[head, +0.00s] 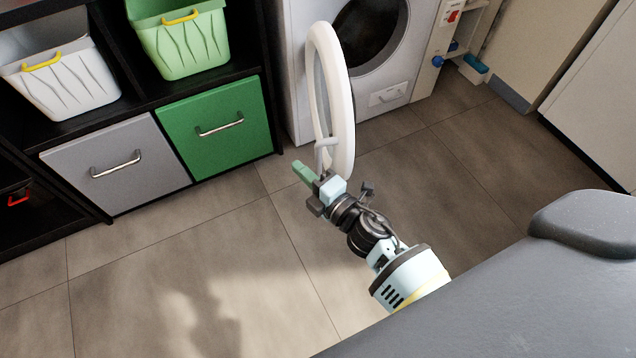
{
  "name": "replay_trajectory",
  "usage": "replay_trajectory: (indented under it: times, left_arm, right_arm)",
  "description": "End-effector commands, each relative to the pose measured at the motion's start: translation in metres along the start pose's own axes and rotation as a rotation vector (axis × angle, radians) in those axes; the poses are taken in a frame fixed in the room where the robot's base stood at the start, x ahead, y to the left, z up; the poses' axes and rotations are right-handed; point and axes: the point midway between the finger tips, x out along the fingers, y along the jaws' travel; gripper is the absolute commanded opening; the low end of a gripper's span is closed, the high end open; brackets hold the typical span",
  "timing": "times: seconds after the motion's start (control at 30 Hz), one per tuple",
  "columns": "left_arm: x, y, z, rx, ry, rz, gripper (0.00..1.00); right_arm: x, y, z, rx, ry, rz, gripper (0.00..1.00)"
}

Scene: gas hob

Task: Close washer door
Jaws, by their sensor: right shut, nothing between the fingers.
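The washer (298,105) stands at the top centre, white, with a dark round drum opening. Its round white door (342,110) is wide open and sticks out toward me, seen nearly edge-on. My right gripper (304,173) is at the near, lower end of the door, with its green fingers pointing up and left. The fingers are shut with nothing between them. The gripper's body overlaps the door's lower rim in the picture; I cannot tell whether they touch. My left gripper is out of view.
A black shelf (135,70) with a white basket (68,80), a green basket (182,42), a grey drawer (112,172) and a green drawer (218,145) stands left of the washer. Open tiled floor (190,255) lies in front. A white cabinet (595,100) is at right.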

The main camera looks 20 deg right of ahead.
Motion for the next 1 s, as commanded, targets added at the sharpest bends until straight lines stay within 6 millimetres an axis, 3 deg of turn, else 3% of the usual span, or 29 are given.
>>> replay_trajectory:
  times: [0.07, 0.2, 0.4, 1.0]
  left_arm:
    - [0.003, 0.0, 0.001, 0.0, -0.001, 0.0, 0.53]
    - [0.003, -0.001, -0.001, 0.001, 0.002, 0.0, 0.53]
    - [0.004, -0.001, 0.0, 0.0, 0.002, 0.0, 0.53]
    - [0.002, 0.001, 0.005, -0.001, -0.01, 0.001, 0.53]
  right_arm:
    - [0.015, -0.001, 0.0, 0.0, 0.001, 0.001, 0.0]
    - [0.007, -0.001, 0.02, -0.004, -0.001, -0.002, 0.0]
    - [0.001, -0.001, 0.034, -0.001, 0.001, -0.001, 0.0]
    - [-0.003, -0.001, 0.043, -0.001, 0.012, -0.001, 0.0]
